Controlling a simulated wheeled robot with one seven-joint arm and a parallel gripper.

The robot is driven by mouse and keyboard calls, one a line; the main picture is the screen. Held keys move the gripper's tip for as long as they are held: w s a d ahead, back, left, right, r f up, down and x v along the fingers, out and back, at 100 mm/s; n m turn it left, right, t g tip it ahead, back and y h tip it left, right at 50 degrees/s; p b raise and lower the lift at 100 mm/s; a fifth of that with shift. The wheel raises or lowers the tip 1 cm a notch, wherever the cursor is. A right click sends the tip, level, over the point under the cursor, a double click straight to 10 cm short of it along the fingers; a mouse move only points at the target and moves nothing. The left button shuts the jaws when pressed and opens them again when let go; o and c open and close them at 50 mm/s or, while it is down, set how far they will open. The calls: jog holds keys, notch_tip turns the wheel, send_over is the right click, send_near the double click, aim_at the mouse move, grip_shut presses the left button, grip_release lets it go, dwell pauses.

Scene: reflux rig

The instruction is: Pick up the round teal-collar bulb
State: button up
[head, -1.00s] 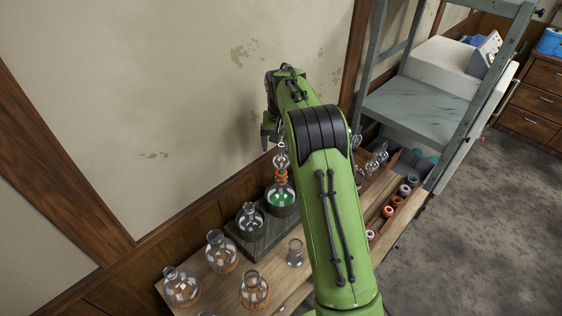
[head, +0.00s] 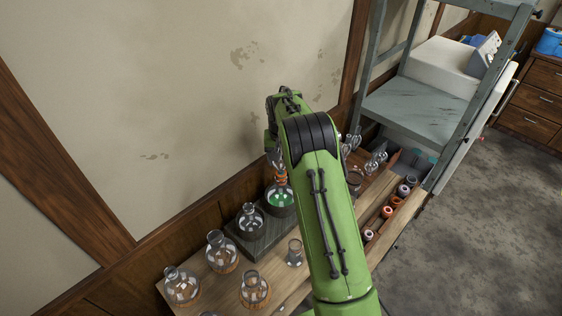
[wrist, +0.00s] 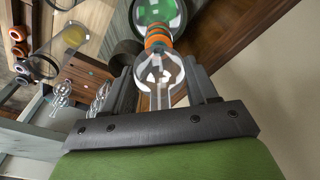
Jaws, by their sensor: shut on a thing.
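In the wrist view a round clear glass bulb (wrist: 158,72) sits between the two fingers of my gripper (wrist: 163,88), which is shut on it. Its stem points back toward my palm. Orange bands (wrist: 158,38) show at its far end, at the mouth of a round flask with green liquid (wrist: 158,12); I cannot make out a clear teal collar. In the head view the flask (head: 279,199) stands on a dark block, with orange just above its neck. My arm hides most of the gripper there. I cannot tell whether the bulb is clear of the flask.
Several clear flasks stand on the bench, including one at the front (head: 255,290), with a small beaker (head: 295,252) near the block. More glass pieces (head: 375,160) and a row of coloured rings (head: 388,212) lie right of my arm. The wall is close behind.

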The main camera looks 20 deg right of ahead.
notch_tip(320, 180, up, 10)
jog(key=shift+r, duration=0.1)
dwell(0.4)
